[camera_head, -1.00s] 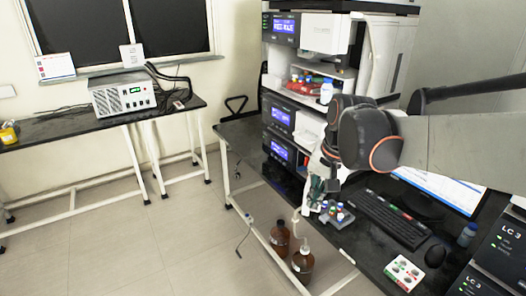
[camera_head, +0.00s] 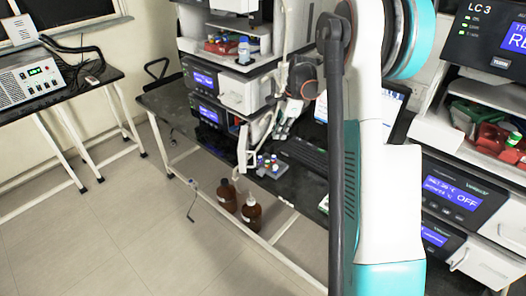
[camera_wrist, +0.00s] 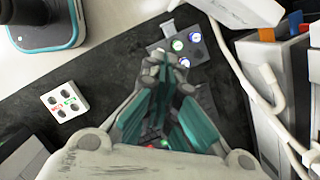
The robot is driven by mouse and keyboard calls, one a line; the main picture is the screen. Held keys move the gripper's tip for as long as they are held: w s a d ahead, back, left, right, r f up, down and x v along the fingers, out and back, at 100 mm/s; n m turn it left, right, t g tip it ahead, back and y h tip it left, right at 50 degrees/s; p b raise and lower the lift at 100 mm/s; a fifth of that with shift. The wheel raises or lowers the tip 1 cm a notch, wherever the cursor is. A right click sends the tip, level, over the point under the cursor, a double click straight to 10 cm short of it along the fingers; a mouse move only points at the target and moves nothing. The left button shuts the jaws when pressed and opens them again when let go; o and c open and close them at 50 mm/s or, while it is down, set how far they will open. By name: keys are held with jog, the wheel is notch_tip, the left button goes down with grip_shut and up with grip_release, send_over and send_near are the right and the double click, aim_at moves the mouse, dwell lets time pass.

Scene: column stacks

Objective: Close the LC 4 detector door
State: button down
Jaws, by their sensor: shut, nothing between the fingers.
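The middle instrument stack (camera_head: 203,80) stands on the dark bench in the head view, with its blue screens facing left. No LC 4 label is readable. A narrow white panel (camera_head: 242,150) juts out in front of its lower units; I cannot tell whether it is the detector door. My gripper (camera_head: 279,136) is just right of that panel, partly hidden by my own arm. In the wrist view my gripper (camera_wrist: 162,70) points its teal fingers at the bench, shut and empty, beside a small vial rack (camera_wrist: 180,45). Whether it touches the stack is unclear.
The LC 3 stack (camera_head: 490,35) stands at the right. A keyboard (camera_head: 303,152) lies on the bench. Two brown bottles (camera_head: 251,212) stand below the bench edge. In the wrist view a white tube (camera_wrist: 262,90) and white box (camera_wrist: 64,101) flank my gripper. The left floor is clear.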

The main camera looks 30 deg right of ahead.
jog(key=shift+m, duration=0.3)
jog(key=b+x, duration=0.1)
jog(key=x, duration=0.2)
jog(key=b+x, duration=0.1)
jog(key=x, duration=0.3)
jog(key=d+b+x, duration=0.1)
jog(key=x, duration=0.3)
jog(key=shift+f+b, duration=0.15)
jog(key=shift+b, duration=0.2)
jog(key=shift+w+a+r+b, duration=0.1)
jog(key=shift+w+a+b, duration=0.1)
jog(key=shift+a, duration=0.45)
jog(key=shift+w+a+r+b, duration=0.15)
jog(key=shift+w+a, duration=0.1)
jog(key=shift+a, duration=0.4)
jog(key=shift+w+a+r+b, duration=0.1)
jog(key=shift+w+a, duration=0.1)
jog(key=shift+a, duration=0.45)
jog(key=shift+a, duration=0.1)
